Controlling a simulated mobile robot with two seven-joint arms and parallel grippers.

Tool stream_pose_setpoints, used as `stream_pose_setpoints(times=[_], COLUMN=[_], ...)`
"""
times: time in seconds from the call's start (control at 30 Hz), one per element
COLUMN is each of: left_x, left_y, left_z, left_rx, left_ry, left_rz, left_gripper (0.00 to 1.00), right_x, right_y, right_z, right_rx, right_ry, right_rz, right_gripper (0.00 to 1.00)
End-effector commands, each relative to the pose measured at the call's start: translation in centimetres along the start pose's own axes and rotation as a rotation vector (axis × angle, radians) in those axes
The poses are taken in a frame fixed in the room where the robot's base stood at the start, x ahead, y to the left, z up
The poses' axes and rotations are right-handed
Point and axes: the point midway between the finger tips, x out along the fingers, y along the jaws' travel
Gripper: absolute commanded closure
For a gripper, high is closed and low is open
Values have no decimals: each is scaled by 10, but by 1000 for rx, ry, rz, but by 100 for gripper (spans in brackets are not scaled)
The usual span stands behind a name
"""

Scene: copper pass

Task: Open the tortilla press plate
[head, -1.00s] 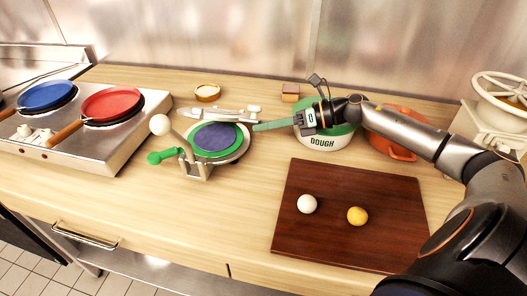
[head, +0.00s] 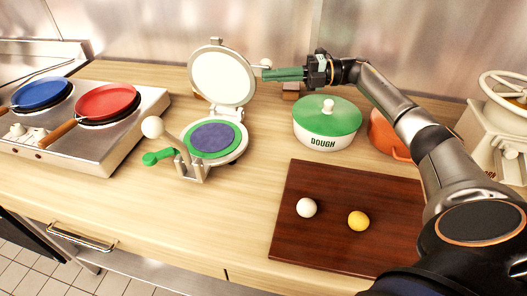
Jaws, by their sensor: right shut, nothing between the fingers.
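The tortilla press stands on the wooden counter left of centre. Its upper plate (head: 222,78) is raised nearly upright, with its pale round inner face toward me. Its lower plate (head: 238,150) carries a green round sheet with a dark blue-purple disc (head: 212,136) on it. A lever with a white ball knob (head: 152,127) and a green handle (head: 158,156) are at the press's front left. My right gripper (head: 268,75) is shut and empty, its green fingers pointing left beside the raised plate's right edge, at a small knob there. I cannot tell whether they touch. My left gripper is out of view.
A white dough pot (head: 320,142) with a green lid stands right of the press, with an orange pot (head: 388,135) beyond. A dark board (head: 335,245) holds a white ball and a yellow ball. A two-pan stove (head: 125,132) is at left.

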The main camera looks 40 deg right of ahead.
Motion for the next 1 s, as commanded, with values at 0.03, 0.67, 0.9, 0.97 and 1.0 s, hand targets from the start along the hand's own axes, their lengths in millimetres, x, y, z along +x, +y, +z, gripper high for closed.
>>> stream_pose_setpoints(times=[0.03,0.67,0.9,0.97,1.0], left_x=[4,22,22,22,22], left_y=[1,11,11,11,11], left_z=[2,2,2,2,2], left_rx=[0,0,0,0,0], left_ry=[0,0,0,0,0], left_rz=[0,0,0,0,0], left_gripper=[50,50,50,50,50], right_x=[-1,-12,-12,-12,-12], right_y=[-2,-4,-4,-4,-4], right_z=[5,36,36,36,36], right_rx=[35,257,259,259,259], right_ry=[-1,1,1,1,1], right_rz=[14,88,88,88,88], right_gripper=[100,100,100,100,100])
